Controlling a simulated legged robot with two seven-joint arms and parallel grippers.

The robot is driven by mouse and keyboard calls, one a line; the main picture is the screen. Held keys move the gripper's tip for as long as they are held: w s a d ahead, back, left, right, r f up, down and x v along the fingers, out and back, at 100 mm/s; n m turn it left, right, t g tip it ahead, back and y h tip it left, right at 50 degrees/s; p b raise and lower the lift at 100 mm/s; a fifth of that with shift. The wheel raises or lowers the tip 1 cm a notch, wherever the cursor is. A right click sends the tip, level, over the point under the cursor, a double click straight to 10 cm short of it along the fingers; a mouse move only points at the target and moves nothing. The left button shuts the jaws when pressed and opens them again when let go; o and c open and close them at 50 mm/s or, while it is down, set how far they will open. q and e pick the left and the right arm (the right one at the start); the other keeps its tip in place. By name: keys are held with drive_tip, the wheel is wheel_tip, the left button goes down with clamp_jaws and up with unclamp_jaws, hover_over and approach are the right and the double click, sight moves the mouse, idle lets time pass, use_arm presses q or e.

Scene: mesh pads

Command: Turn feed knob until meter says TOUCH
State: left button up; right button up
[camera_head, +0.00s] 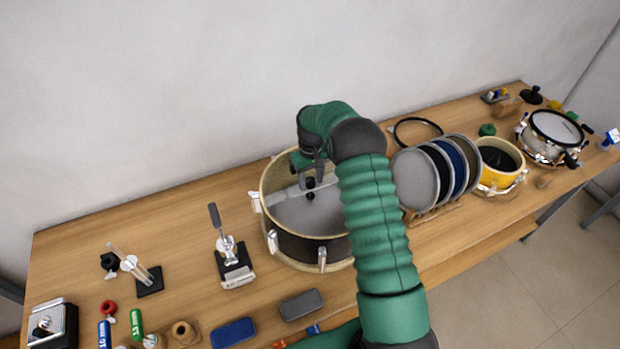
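A round drum shell (283,244) with a pale rim stands mid-table, with a light bar (284,200) across its inside. A small black knob (310,195) sits on this bar; it looks like the feed knob. My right gripper (312,178) points down over the drum, with its fingertips right at the knob. Whether the fingers touch or grip the knob is too small to tell. My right arm hides the drum's right side. I cannot make out a meter or the word TOUCH. My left gripper is not in view.
Round discs stand in a rack (437,213) right of my arm, beside a yellow drum (502,180) and a white-topped drum (550,137). A lever clamp (233,262), a post stand (148,280), and grey (301,304) and blue (233,332) blocks lie left and in front. The back-left tabletop is clear.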

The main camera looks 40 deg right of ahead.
sight(310, 179)
drive_tip(key=shift+w+d, duration=0.1)
drive_tip(key=shift+r, duration=0.2)
drive_tip(key=shift+w+r, duration=0.1)
drive_tip(key=shift+r, duration=0.25)
wheel_tip(310, 179, up, 16)
drive_tip(key=shift+f+b, duration=0.15)
drive_tip(key=shift+b, duration=0.8)
